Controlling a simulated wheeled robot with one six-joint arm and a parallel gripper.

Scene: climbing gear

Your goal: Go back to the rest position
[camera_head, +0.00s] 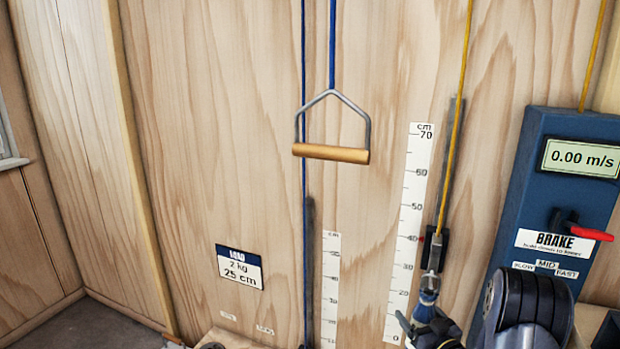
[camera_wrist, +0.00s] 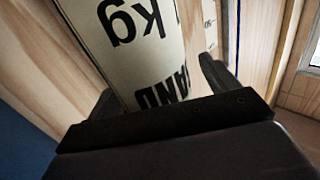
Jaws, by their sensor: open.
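My gripper (camera_wrist: 160,90) is open in the wrist view, with one dark finger on each side of a pale sand weight (camera_wrist: 150,45). The weight's lettering reads "kg" and "SAND" upside down. I cannot tell whether the fingers touch it. In the head view, dark parts of my arm (camera_head: 530,305) fill the lower right and the fingertips are hard to make out. A metal clip (camera_head: 432,262) hangs at the end of the yellow rope (camera_head: 455,130), just above the wrist area.
A wooden-grip handle (camera_head: 330,153) hangs on a blue rope (camera_head: 332,45). A blue brake box (camera_head: 520,200) with a red lever (camera_head: 590,233) reads 0.00 m/s, close to my arm. Height scales (camera_head: 408,235) and a load card (camera_head: 239,267) are on the plywood wall. The left side is clear.

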